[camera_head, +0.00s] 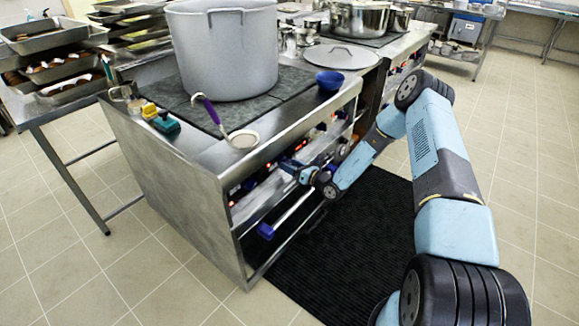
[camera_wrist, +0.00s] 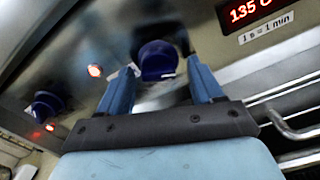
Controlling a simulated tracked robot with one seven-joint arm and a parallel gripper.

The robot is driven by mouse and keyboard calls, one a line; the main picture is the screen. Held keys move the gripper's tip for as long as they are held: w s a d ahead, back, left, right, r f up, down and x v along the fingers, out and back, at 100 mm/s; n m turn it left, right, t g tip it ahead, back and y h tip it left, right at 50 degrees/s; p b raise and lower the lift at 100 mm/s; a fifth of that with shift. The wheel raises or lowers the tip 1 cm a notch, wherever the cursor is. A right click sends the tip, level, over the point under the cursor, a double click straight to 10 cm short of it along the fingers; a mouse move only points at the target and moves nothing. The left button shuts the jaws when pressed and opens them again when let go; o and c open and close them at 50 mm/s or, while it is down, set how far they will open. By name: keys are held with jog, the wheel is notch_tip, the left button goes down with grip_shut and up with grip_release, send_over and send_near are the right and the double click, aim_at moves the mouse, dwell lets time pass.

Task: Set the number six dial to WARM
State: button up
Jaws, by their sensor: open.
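In the wrist view a dark blue dial (camera_wrist: 158,60) sits on the steel control panel, between and just beyond the two blue fingers of my gripper (camera_wrist: 160,85). The fingers are apart, one on each side of the dial. I cannot tell whether either finger touches it. A second blue dial (camera_wrist: 46,105) is further left on the panel. No dial number or WARM mark is readable. In the head view my gripper (camera_head: 293,163) is at the stove's front panel (camera_head: 250,190), and the dial there is hard to separate from the fingers.
A red display (camera_wrist: 248,11) reads 135 C, with a "1 s = 1 min" label below. Red lamps (camera_wrist: 95,71) glow near the dials. A large pot (camera_head: 225,55) and a purple-handled skimmer (camera_head: 242,139) are on top.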

jog(key=shift+w, duration=0.1)
jog(key=shift+c, duration=0.3)
jog(key=c, duration=0.9)
jog(key=shift+a, duration=0.15)
jog(key=shift+c, duration=0.3)
jog(key=n, duration=1)
jog(key=shift+d, duration=0.2)
jog(key=shift+n, duration=0.5)
